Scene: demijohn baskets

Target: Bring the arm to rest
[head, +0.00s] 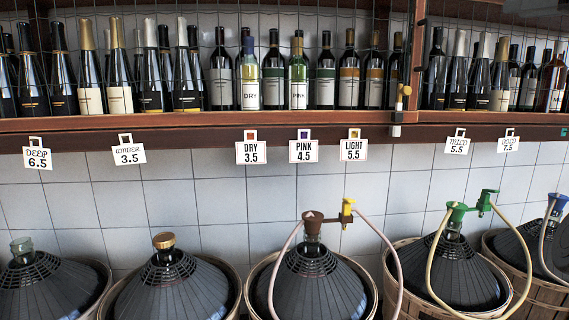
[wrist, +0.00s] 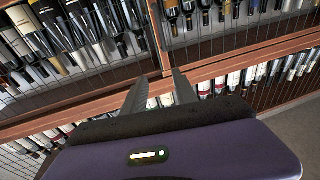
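My gripper (wrist: 159,76) shows in the wrist view, with its two dark fingers apart and nothing held between them. The fingers point toward wooden shelves of bottles, and a shelf edge (wrist: 230,62) shows behind them. The wrist view is tilted, so the shelves run at a slant. How far the fingers are from the shelves I cannot tell. No part of my arm or gripper shows in the head view.
In the head view, demijohns in baskets stand in a row along the tiled wall (head: 200,190); a brown-capped one (head: 312,270) and a green-capped one (head: 450,265) carry hoses. Above, a wooden shelf (head: 200,124) holds bottles behind wire, with price tags below.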

